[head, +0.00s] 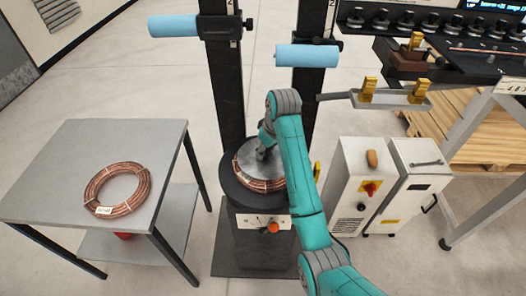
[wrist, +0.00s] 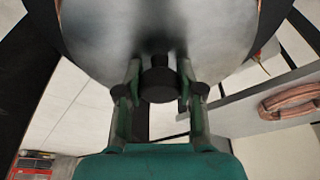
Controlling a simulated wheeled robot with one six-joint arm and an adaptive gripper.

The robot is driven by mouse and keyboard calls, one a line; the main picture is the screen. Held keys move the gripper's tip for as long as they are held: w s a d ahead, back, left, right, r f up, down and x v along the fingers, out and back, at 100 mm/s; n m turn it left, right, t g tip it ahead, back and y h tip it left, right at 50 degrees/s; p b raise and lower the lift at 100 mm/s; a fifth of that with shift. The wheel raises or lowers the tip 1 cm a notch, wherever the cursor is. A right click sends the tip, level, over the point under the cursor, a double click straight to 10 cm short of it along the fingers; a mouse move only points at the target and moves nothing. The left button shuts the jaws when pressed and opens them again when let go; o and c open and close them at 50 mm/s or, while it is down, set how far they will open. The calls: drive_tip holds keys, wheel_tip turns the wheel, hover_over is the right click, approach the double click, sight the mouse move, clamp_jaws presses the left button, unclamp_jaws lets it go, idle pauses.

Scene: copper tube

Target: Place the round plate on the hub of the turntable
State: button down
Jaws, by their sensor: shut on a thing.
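The round plate (head: 248,157) is a grey metal disc, roughly level over the turntable in the head view. It fills the top of the wrist view (wrist: 155,30). My gripper (head: 264,152) is above the plate's middle, and its fingers (wrist: 158,84) are shut around a dark knob there. The turntable (head: 230,186) is a black round platform on a black stand. A copper coil (head: 262,186) lies on it, showing under the plate's front edge. The hub is hidden by the plate and my arm. I cannot tell whether the plate touches the coil or hub.
A grey table (head: 80,160) at left holds another copper coil (head: 118,190). Two black posts with blue rollers (head: 307,56) rise behind the turntable. A white cabinet (head: 358,200) stands close at right. A grey bar with brass clamps (head: 390,98) juts in above it.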

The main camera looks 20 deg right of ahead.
drive_tip(key=shift+f, duration=0.85)
drive_tip(key=shift+f, duration=0.15)
drive_tip(key=c, duration=0.7)
unclamp_jaws()
